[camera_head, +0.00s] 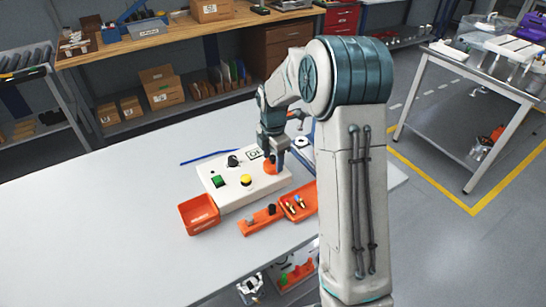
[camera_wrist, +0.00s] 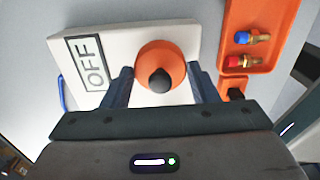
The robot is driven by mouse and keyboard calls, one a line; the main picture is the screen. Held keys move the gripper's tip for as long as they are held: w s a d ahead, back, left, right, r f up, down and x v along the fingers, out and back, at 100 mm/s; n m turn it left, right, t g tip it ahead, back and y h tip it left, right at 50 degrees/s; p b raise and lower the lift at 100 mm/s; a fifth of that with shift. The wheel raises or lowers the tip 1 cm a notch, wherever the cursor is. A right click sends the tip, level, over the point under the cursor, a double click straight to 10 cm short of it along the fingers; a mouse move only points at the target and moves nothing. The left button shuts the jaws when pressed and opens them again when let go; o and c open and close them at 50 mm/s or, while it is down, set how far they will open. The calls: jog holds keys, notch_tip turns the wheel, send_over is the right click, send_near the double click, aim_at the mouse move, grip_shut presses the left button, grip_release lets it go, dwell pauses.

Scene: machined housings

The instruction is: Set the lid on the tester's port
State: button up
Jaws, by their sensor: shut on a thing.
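The tester (camera_head: 232,196) is a white box on the grey table, with a green switch, a yellow button and a black knob. The lid is a round orange piece with a black knob; it shows in the wrist view (camera_wrist: 172,54) and at the tester's right end in the head view (camera_head: 270,169). My gripper (camera_head: 270,158) points down there. In the wrist view my gripper (camera_wrist: 161,88) has one finger on each side of the lid and is shut on it. The lid covers the spot below it, so the port is hidden. I cannot tell whether the lid touches the tester.
An orange bin (camera_head: 199,214) stands at the tester's front left. An orange holder (camera_head: 262,220) and an orange tray (camera_head: 299,203) with small red and blue-capped parts lie in front. A blue rod (camera_head: 208,157) lies behind. The table's left side is clear.

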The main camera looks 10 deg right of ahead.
aim_at(273, 157)
jog(key=shift+f, duration=0.2)
jog(key=o, duration=1.5)
jog(key=shift+r, duration=0.1)
jog(key=shift+r+p, duration=2.85)
jog(key=shift+r, duration=1.05)
